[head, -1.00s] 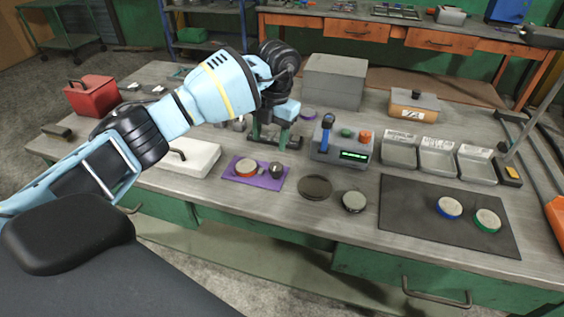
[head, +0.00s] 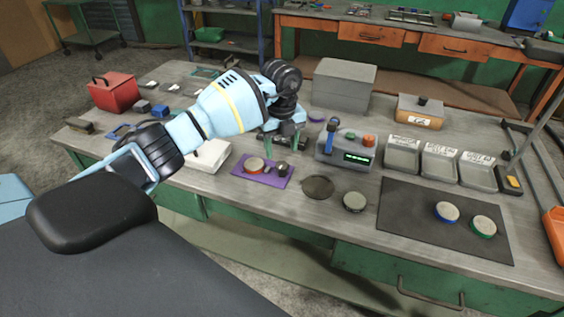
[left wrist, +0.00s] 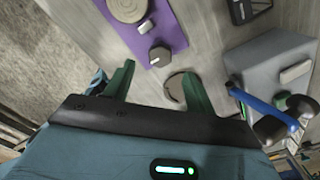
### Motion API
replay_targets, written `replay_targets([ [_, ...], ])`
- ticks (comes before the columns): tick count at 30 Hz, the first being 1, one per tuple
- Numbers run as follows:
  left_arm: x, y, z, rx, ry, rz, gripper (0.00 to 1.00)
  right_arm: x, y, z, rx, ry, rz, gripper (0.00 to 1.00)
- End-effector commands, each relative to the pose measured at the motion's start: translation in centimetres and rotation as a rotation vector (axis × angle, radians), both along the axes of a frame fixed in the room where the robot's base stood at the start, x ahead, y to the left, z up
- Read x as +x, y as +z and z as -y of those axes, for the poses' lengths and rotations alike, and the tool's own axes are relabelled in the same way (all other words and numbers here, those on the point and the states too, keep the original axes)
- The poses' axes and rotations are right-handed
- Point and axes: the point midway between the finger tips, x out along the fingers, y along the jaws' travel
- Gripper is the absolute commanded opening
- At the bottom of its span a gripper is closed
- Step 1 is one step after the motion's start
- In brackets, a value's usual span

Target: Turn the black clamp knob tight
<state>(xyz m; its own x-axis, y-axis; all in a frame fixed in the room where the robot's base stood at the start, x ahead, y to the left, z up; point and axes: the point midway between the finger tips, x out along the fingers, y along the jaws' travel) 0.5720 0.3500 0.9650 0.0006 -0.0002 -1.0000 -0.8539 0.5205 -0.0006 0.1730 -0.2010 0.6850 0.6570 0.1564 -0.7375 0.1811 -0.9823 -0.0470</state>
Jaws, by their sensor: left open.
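The black clamp knob (head: 281,170) stands at the right end of a purple plate (head: 247,178) on the bench. A round disc with an orange rim (head: 254,164) sits on the same plate, left of the knob. My left gripper (head: 283,146) is open and empty, its green fingers pointing down just behind the knob. In the left wrist view the knob (left wrist: 159,55) shows beyond and between the spread fingers (left wrist: 160,86), apart from them. The purple plate (left wrist: 170,31) also shows there. My right gripper is in no view.
A grey device (head: 345,148) with a blue lever stands right of the plate. A dark round disc (head: 318,187) and a pale disc (head: 355,202) lie in front. Grey trays (head: 438,166) and a dark mat (head: 410,210) are further right.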

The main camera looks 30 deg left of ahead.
Motion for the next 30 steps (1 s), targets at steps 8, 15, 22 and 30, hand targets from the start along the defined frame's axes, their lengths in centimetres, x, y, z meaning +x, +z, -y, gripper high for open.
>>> replay_targets([
  [8,-0.1,-4.3,0.0,0.000,-0.002,-0.004,0.56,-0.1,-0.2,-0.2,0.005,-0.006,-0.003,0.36],
  [15,0.0,-6.0,0.0,0.001,-0.002,-0.001,0.56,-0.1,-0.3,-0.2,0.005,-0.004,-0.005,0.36],
  [22,0.0,-6.1,0.0,0.000,-0.002,0.000,0.56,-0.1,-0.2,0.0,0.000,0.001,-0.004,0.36],
  [30,0.0,-6.1,0.0,0.000,-0.002,0.000,0.27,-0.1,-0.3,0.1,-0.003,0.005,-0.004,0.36],
])
